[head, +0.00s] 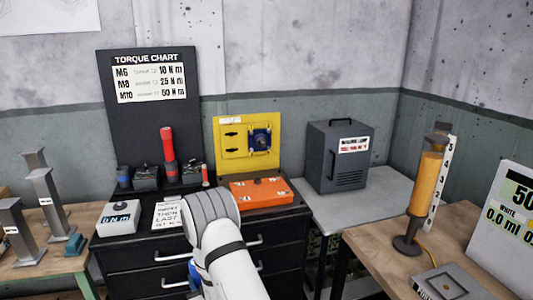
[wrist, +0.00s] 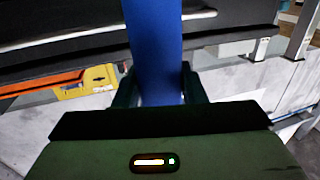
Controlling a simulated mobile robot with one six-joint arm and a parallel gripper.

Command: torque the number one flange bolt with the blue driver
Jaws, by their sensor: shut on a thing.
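My gripper (wrist: 156,84) is shut on the blue driver (wrist: 154,40), which runs up between the dark fingers in the wrist view. In the head view my arm hides most of the gripper. A small patch of blue (head: 193,273) shows beside my arm, low in front of the drawers; it looks like part of the driver. The orange flange block (head: 262,191) lies on the black bench top, apart from the gripper. Its small bolt marks are too small to read, so I cannot tell which is number one. The driver's tip is out of view.
A red driver (head: 167,146) stands in a holder among dark stands. A white-topped tester (head: 119,217) is at the bench's left. A yellow panel (head: 233,150) stands behind the flange. A grey box (head: 338,157) stands right.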

